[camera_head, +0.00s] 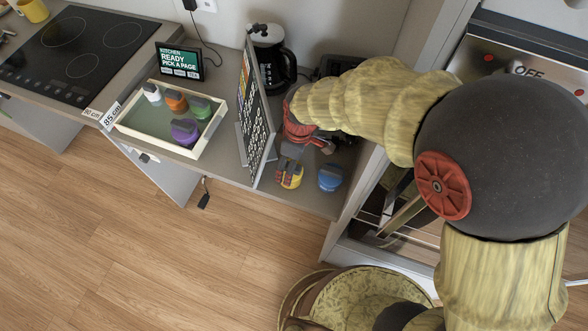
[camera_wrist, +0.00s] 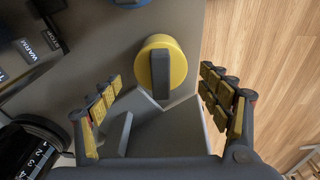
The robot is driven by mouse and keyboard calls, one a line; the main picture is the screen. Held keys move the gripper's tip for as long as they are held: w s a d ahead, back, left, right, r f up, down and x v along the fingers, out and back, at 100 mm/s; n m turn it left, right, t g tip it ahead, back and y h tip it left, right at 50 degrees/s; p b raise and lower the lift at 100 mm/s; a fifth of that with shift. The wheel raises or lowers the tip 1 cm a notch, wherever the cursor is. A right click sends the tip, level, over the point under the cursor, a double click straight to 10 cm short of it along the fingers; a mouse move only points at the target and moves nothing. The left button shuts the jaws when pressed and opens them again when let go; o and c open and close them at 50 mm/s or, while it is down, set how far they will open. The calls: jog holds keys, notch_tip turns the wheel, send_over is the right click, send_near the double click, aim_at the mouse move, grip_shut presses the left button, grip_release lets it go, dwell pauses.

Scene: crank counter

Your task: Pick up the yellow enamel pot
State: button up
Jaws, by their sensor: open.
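The yellow enamel pot (camera_wrist: 179,64) stands on the counter near its front edge, with a dark grey bar across its top. In the head view the pot (camera_head: 291,181) is partly covered by my gripper (camera_head: 289,163), which reaches down over it. In the wrist view my gripper (camera_wrist: 161,80) is open, with one finger to the left of the pot and one to the right. The pot lies ahead between the fingertips, with a gap on each side. I cannot tell how far above it the fingertips are.
A blue pot (camera_head: 330,178) stands just right of the yellow one. An upright dark panel (camera_head: 252,110) stands close on the left. A cream-rimmed tray (camera_head: 196,150) holds several coloured pots. A black kettle (camera_head: 270,58) is behind. The counter's front edge is close.

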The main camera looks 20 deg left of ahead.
jog(key=f, duration=0.2)
jog(key=f+b, duration=0.1)
jog(key=f, duration=0.1)
jog(key=f+b, duration=0.1)
jog(key=f, duration=0.2)
jog(key=shift+a, duration=0.4)
jog(key=shift+c, duration=0.4)
jog(key=c, duration=1.4)
jog(key=shift+c, duration=0.3)
jog(key=shift+r, duration=0.15)
